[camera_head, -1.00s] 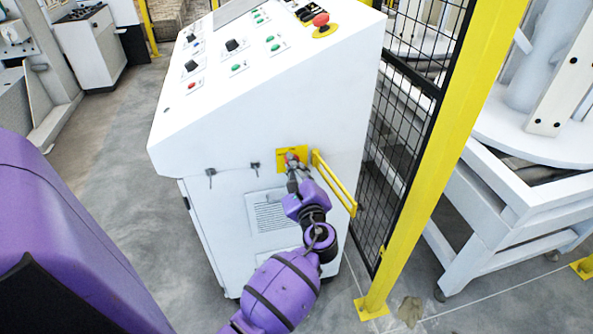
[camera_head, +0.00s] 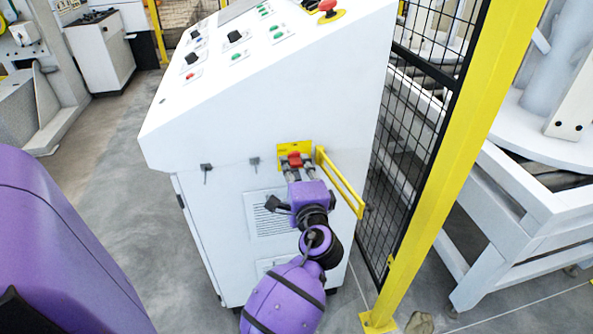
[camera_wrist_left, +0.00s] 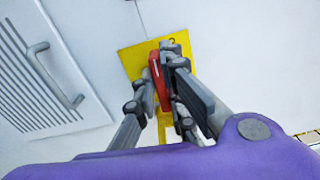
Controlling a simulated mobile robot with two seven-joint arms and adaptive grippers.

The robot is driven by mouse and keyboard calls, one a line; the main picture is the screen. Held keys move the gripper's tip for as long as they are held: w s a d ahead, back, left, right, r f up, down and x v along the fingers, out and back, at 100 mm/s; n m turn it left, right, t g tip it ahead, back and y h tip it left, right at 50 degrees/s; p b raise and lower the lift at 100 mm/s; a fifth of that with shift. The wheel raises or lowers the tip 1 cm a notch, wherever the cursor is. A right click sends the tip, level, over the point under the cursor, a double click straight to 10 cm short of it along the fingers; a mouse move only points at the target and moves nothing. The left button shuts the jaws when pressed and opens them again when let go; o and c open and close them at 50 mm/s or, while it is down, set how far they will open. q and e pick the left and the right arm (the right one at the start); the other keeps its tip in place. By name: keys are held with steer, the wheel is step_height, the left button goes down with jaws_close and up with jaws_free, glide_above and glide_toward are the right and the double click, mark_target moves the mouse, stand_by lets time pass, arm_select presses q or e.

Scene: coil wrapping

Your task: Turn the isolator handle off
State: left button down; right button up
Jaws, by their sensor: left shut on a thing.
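The red isolator handle (camera_head: 295,160) sits on a yellow plate (camera_head: 309,147) on the front of the white control cabinet. In the head view the handle lies roughly level across the plate. My left gripper (camera_head: 297,166) is at the handle, shut on it. In the left wrist view the red handle (camera_wrist_left: 159,80) stands between the two grey fingers of my left gripper (camera_wrist_left: 164,72), with the yellow plate (camera_wrist_left: 130,56) behind. The fingers hide part of the handle. My right gripper is not in view.
A yellow rail (camera_head: 340,182) projects from the cabinet just right of the handle. A yellow post (camera_head: 432,170) and black mesh fence (camera_head: 412,125) stand further right. The sloped panel above carries several buttons and a red emergency stop (camera_head: 327,6). Open floor lies left of the cabinet.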

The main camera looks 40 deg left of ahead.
arm_select(q)
steer(key=shift+f+n+b, duration=0.1)
steer(key=shift+n+b, duration=0.2)
steer(key=shift+n, duration=0.3)
steer(key=c, duration=1.8)
jaws_free()
steer(key=v, duration=1.2)
steer(key=shift+s, duration=0.1)
